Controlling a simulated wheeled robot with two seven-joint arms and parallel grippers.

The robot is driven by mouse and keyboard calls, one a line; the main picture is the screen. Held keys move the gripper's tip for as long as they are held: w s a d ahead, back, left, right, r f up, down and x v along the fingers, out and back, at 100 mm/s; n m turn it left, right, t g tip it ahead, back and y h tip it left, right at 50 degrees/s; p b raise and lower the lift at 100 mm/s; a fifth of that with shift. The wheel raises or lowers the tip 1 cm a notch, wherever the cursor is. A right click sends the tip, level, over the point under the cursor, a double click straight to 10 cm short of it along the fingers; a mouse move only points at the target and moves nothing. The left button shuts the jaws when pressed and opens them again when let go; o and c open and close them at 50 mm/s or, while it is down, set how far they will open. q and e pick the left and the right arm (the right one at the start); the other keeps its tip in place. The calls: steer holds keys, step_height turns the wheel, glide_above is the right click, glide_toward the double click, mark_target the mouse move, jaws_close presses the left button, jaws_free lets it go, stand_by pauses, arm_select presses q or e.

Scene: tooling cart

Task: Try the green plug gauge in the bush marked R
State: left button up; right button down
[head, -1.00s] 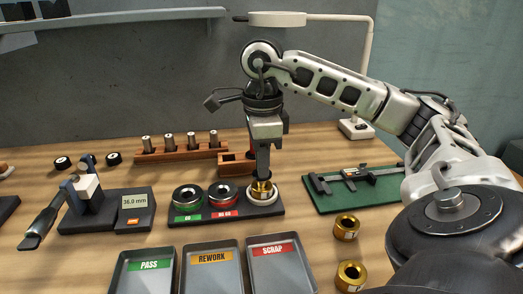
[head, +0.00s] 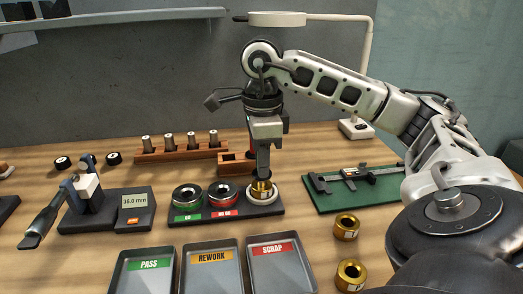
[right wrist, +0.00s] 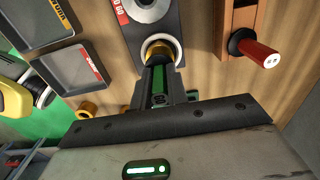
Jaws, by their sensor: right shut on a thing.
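My right gripper (head: 262,176) points straight down over the brass bush (head: 262,197) in the pale ring seat of the black stand (head: 236,210). In the right wrist view its fingers (right wrist: 158,72) are shut around the green plug gauge (right wrist: 157,86), whose green handle shows between them. The gauge's lower end is hidden, so I cannot tell how deep it sits in the bush (right wrist: 161,46). The bush has a small white label, too small to read. My left gripper is not in view.
Two loose brass bushes (head: 346,228) lie right of the trays. PASS (head: 146,280), REWORK (head: 211,274) and SCRAP trays stand in front. A green mat (head: 380,196) with a caliper is at right.

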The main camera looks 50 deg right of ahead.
steer(key=shift+r+p, duration=0.6)
steer(key=shift+p, duration=0.15)
stand_by(0.4)
steer(key=shift+r, duration=0.3)
steer(key=shift+r+p, duration=0.35)
steer(key=shift+p, duration=0.2)
steer(key=shift+r, duration=0.25)
step_height(320, 180, up, 5)
steer(key=p, duration=0.5)
steer(key=shift+f, duration=0.1)
